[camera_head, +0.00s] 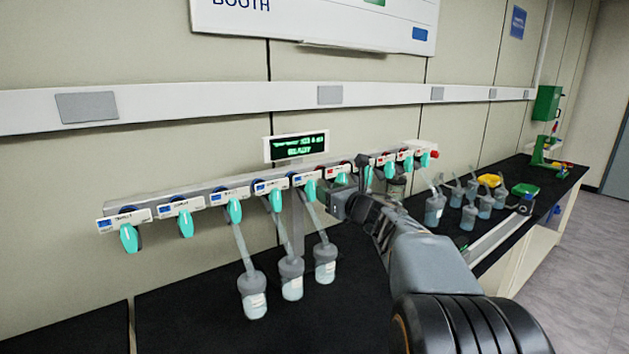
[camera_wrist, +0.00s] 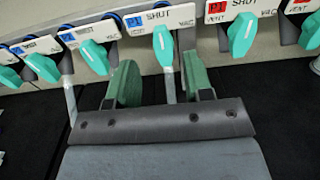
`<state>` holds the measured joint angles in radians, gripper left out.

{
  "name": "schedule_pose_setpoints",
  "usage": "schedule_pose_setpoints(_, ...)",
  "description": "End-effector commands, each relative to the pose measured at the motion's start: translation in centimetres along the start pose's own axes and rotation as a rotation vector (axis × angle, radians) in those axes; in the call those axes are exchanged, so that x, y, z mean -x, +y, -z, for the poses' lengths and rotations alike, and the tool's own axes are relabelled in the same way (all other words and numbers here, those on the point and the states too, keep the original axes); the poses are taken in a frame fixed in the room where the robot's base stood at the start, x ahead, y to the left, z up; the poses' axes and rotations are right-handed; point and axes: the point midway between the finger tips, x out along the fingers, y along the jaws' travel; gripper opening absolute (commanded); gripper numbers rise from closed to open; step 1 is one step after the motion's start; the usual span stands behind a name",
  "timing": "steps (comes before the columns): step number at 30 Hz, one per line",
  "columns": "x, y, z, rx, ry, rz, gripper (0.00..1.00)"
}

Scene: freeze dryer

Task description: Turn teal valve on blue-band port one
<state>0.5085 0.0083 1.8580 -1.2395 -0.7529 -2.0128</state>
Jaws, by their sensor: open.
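A row of teal valves runs along the manifold (camera_head: 210,190) on the wall, with blue-marked ports on the left and red-marked ones on the right. In the wrist view, a teal valve (camera_wrist: 163,46) hangs under a blue-marked label that seems to read P1 SHUT. It is the last blue-marked one before the red ones; in the head view it seems to be this valve (camera_head: 311,189). My gripper (camera_wrist: 160,82) is open, its two green fingers either side of that valve's line, with the valve beyond the tips. No contact shows. My gripper in the head view (camera_head: 345,205) is partly hidden.
Flasks (camera_head: 291,279) hang on tubes below the blue-marked side, close to my gripper. Neighbouring teal valves (camera_wrist: 95,57) (camera_wrist: 241,33) flank it closely. A green display (camera_head: 298,146) sits above the manifold. More flasks (camera_head: 434,210) stand right on the black bench (camera_head: 190,310).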

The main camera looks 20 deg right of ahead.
Motion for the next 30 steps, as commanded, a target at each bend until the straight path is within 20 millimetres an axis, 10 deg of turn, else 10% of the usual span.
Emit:
schedule_pose_setpoints(12, -6.0, 0.0, -0.1, -0.002, 0.001, 0.001, 0.47)
schedule_pose_setpoints(30, -6.9, 0.0, 0.0, -0.002, 0.0, 0.002, 0.36)
